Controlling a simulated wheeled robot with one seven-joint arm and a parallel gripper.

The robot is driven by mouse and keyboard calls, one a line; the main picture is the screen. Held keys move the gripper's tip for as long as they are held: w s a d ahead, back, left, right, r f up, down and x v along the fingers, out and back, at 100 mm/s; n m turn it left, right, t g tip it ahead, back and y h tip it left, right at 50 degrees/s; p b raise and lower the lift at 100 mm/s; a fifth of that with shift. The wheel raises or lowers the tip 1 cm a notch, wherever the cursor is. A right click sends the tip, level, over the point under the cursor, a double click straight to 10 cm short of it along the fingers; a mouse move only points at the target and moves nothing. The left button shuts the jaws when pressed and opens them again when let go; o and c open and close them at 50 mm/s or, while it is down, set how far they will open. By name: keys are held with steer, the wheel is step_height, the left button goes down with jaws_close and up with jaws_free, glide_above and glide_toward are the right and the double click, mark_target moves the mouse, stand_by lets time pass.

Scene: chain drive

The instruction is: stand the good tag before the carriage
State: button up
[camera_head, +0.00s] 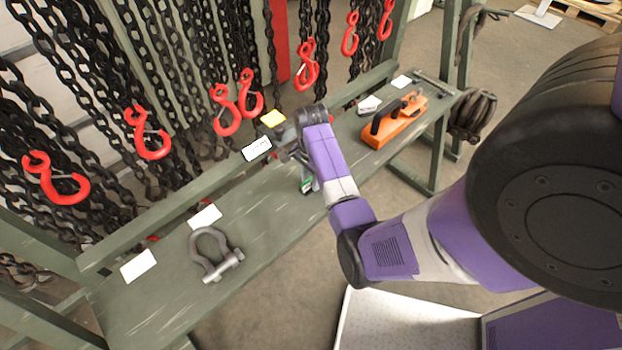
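My gripper (282,150) is over the back middle of the green bench, and its fingers are small and partly hidden by my wrist. A white tag with dark marks (256,149) is at the left of the fingers; I cannot tell whether they touch or hold it. A yellow tag (272,118) is just behind the gripper. A small green and dark object (307,184) is on the bench below my wrist, partly covered by it. An orange body with a black handle (395,119) stands on the right of the bench. I cannot tell for sure which thing is the carriage or the good tag.
A grey shackle (214,257) lies on the bench (262,212) at left. Blank white cards lie nearby (138,264), (205,216), and others at right (401,81). Black chains with red hooks (148,132) hang behind the back rail. The bench middle front is clear.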

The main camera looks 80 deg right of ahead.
mark_target(311, 178)
step_height(311, 178, up, 12)
steer(key=p, duration=0.2)
steer(key=a+f+n+h, duration=0.1)
steer(key=a+f+n, duration=0.1)
steer(key=s+a+f+n+t+h, duration=0.1)
steer(key=a+f+n, duration=0.1)
steer(key=n, duration=0.1)
steer(key=a+f+n+t+h, duration=0.1)
steer(key=f+n+h, duration=0.1)
steer(key=shift+s+a+f+n, duration=0.3)
steer(key=shift+a+f, duration=0.1)
steer(key=s+a+r+n+t+y, duration=0.1)
steer(key=s+a+r+n+t, duration=0.2)
steer(key=a, duration=0.5)
steer(key=s+a+r+n+t, duration=0.1)
steer(key=a+r+n+t, duration=0.3)
steer(key=a+n, duration=0.25)
steer(key=s+a+r+n+t+y, duration=0.1)
steer(key=a+r+n+t, duration=0.25)
steer(key=a, duration=0.55)
steer(key=s+a+r+n+t+y, duration=0.1)
steer(key=s+a+r+n, duration=0.1)
steer(key=r, duration=0.4)
steer(key=s+a+r+n+t+y, duration=0.1)
steer(key=s+a+r, duration=0.1)
steer(key=a+r, duration=0.2)
step_height(311, 178, up, 2)
steer(key=shift+s+n, duration=0.3)
steer(key=shift+n, duration=0.1)
